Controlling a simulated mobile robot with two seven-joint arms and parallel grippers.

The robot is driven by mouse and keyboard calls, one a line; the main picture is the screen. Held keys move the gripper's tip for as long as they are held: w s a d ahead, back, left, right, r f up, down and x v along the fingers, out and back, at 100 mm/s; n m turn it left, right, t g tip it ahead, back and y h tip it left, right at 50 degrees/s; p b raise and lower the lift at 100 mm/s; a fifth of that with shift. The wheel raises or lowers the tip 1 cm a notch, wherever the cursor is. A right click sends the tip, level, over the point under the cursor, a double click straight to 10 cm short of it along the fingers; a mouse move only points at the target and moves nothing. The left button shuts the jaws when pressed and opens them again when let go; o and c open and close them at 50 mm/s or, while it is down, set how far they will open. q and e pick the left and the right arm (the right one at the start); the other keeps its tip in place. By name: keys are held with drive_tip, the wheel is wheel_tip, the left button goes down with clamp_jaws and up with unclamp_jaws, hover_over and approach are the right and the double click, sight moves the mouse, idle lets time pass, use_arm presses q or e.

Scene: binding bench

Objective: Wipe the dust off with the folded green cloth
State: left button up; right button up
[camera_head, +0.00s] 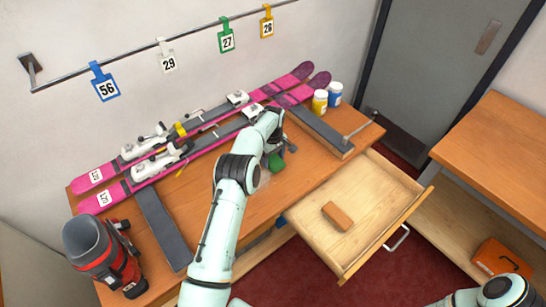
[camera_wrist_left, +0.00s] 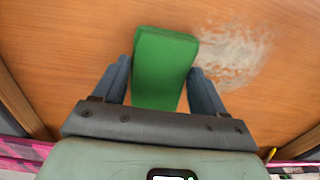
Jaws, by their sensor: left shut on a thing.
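The folded green cloth (camera_head: 276,162) is at the bench top, partly hidden behind my left arm in the head view. In the left wrist view the cloth (camera_wrist_left: 165,65) stands out between the two fingers of my left gripper (camera_wrist_left: 160,80), which is shut on it. A pale grey patch of dust (camera_wrist_left: 235,58) lies on the wooden bench top, just to the right of the cloth in that view. My left gripper (camera_head: 284,150) is low over the bench in the head view. My right gripper is out of view; only part of that arm shows at the bottom right.
Pink skis (camera_head: 110,197) lie along the back of the bench (camera_head: 255,205). A yellow jar (camera_head: 319,102) and a blue jar (camera_head: 335,95) stand at its right end. An open drawer (camera_head: 375,178) holds a brown block (camera_head: 337,216).

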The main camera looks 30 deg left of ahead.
sight(266, 171)
use_arm(q)
drive_tip(key=shift+f, duration=1)
drive_tip(key=shift+s+a+f, duration=0.1)
drive_tip(key=shift+s, duration=0.15)
drive_tip(key=shift+s+a+b, duration=0.2)
drive_tip(key=shift+s+b, duration=0.3)
drive_tip(key=shift+s, duration=0.05)
drive_tip(key=shift+s+a+b, duration=0.2)
drive_tip(key=shift+s+b, duration=0.3)
drive_tip(key=shift+s, duration=0.05)
drive_tip(key=shift+s+a+b, duration=0.15)
drive_tip(key=shift+s+b, duration=0.15)
drive_tip(key=shift+s, duration=0.05)
drive_tip(key=shift+s+r, duration=0.1)
drive_tip(key=shift+r, duration=0.1)
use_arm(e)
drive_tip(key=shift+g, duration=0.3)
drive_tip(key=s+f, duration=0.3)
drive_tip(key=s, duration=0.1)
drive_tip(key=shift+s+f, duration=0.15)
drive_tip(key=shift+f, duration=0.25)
